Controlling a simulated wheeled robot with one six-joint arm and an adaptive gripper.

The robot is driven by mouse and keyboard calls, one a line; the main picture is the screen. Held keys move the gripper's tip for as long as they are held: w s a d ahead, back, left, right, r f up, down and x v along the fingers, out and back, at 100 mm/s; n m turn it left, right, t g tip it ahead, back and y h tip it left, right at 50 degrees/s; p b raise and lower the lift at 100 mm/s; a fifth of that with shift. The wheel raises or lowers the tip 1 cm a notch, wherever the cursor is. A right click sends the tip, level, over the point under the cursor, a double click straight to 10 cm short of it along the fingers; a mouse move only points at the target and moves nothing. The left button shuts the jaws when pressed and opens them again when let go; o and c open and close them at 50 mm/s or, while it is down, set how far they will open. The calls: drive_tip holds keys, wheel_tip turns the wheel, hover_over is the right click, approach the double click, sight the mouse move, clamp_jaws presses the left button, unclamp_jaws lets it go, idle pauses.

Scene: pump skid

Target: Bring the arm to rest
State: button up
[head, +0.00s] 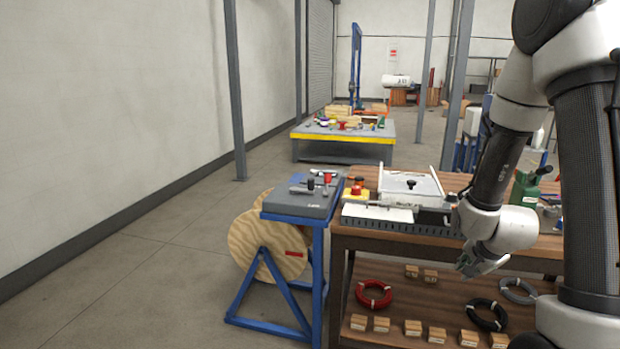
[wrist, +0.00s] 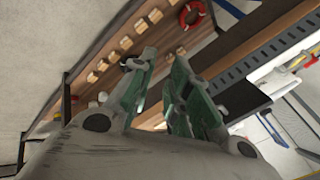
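My arm comes down at the right of the head view, bent at the elbow. My gripper (head: 480,268) hangs in front of the workbench (head: 450,252), at about the level of the bench top's front edge. In the wrist view my gripper (wrist: 163,68) shows two green-padded fingers with a gap between their tips. Nothing is between them. I cannot tell from the head view whether any part of the gripper touches the bench.
The bench's lower shelf holds a red coil (head: 374,294), a black coil (head: 486,314) and several wooden blocks. A blue stand (head: 318,240) with a grey top and a wooden reel (head: 262,245) stand left of the bench. Open floor (head: 150,285) lies further left.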

drive_tip(key=s+a+r+n+g, duration=0.1)
drive_tip(key=s+a+r+n, duration=0.2)
drive_tip(key=s+r+n, duration=0.4)
drive_tip(key=s+a+r+n+g+y, duration=0.1)
drive_tip(key=s+a+r+n, duration=0.3)
drive_tip(key=s+r, duration=1.1)
drive_tip(key=shift+s+r+n, duration=0.2)
drive_tip(key=shift+r+n, duration=1.05)
drive_tip(key=shift+n, duration=0.55)
drive_tip(key=shift+a, duration=0.1)
